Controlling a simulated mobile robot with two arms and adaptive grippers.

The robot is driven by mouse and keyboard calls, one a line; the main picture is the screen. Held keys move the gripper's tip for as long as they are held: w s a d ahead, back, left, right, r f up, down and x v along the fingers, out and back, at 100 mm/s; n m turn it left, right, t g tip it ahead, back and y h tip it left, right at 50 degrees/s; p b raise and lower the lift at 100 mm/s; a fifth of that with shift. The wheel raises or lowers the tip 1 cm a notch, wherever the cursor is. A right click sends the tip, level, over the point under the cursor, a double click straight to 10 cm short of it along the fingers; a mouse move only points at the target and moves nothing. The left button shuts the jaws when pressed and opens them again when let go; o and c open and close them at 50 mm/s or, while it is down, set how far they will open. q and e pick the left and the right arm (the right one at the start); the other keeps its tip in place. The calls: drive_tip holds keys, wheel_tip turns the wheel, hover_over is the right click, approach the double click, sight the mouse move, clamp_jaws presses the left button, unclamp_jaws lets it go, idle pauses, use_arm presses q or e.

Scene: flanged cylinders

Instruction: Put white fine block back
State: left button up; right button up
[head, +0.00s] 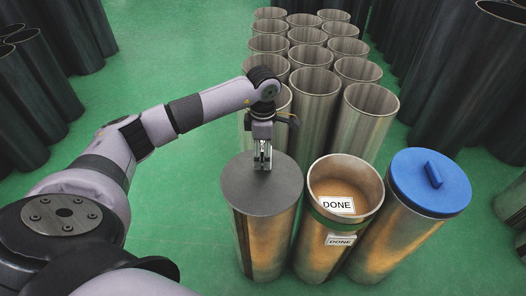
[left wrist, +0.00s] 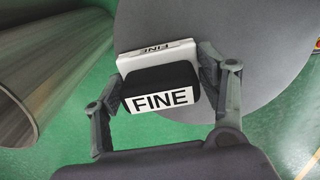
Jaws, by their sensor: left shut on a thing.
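In the left wrist view, the white block (left wrist: 160,101) has a black middle part and the word FINE on its faces. My left gripper (left wrist: 162,76) is shut on it, with one finger on each side. In the head view, my left gripper (head: 262,160) points down over the grey flat top (head: 262,190) of the left front cylinder. The block is hard to make out there. In the left wrist view, the grey round top (left wrist: 255,40) lies behind the block; I cannot tell whether they touch. My right gripper is not in view.
An open cylinder with a DONE card (head: 337,205) stands right of the grey-topped one. Beside it is a cylinder with a blue handled lid (head: 430,182). Several open metal cylinders (head: 315,100) stand in rows behind. Dark cylinders crowd both sides. Green floor (head: 170,235) is clear at the left.

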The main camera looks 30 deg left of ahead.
use_arm(q)
drive_tip(key=o, duration=1.1)
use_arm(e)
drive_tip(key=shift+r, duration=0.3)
use_arm(q)
wheel_tip(320, 180, up, 12)
drive_tip(key=shift+r+p, duration=0.1)
drive_tip(key=shift+p, duration=0.7)
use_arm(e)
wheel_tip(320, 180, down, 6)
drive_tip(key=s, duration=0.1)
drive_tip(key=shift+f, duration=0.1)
